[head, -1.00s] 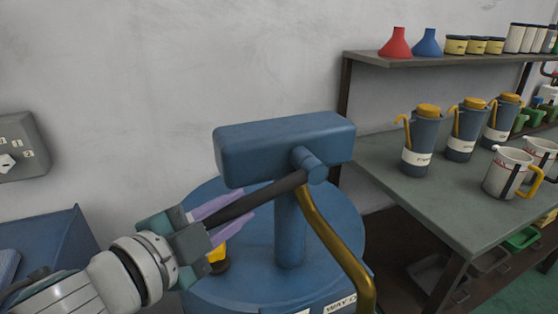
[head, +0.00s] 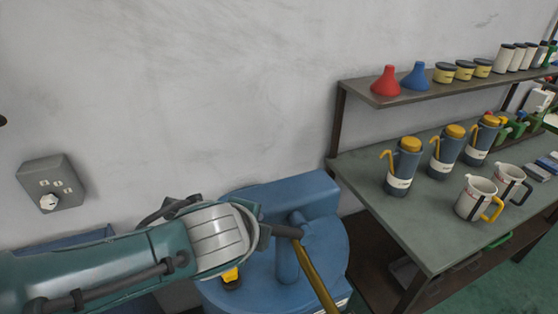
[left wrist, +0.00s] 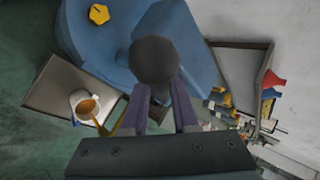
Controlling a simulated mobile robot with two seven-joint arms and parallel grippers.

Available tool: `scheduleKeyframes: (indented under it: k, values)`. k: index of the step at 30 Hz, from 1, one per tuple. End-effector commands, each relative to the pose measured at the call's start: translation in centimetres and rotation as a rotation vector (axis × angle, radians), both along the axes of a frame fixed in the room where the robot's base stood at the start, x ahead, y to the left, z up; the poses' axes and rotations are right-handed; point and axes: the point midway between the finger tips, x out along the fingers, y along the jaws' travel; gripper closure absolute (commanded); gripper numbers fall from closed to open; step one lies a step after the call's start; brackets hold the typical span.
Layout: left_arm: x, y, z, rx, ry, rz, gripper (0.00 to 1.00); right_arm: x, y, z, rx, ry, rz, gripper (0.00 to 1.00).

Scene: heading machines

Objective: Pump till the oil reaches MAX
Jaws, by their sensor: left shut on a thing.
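The blue oil pump (head: 315,192) stands on a blue drum (head: 330,262), with a brass spout pipe (head: 315,275) bending down in front. My left gripper (left wrist: 160,103) is shut on the dark pump handle (left wrist: 155,60), whose round end faces the left wrist camera. My right gripper is out of view.
A yellow cap (head: 230,275) is on the drum top. A bench (head: 425,240) at right holds blue cans (head: 403,165) and white measuring jugs (head: 475,198). The shelf (head: 425,90) above holds funnels and tins. A switch box (head: 52,184) is on the wall.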

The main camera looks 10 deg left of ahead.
Motion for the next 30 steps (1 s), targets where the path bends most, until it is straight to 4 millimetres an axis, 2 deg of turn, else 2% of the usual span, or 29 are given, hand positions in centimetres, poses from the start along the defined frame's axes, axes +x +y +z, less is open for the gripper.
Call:
scheduleKeyframes:
  k: [1, 9, 28, 29, 30]
  values:
    - [0.25, -0.33, 0.64, 0.024, 0.015, 0.0, 1.0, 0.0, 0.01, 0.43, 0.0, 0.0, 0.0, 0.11]
    - [0.74, -1.0, 1.42, 0.119, 0.078, 0.0, 1.0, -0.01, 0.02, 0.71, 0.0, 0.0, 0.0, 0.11]
    - [0.87, -1.21, 1.57, 0.153, 0.101, -0.001, 1.0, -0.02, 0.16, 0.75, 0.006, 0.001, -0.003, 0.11]
    - [0.87, -1.21, 1.57, 0.152, 0.101, -0.001, 0.71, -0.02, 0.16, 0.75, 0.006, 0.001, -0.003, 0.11]
    - [0.87, -1.21, 1.56, 0.153, 0.101, 0.0, 0.66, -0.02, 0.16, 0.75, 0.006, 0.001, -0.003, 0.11]
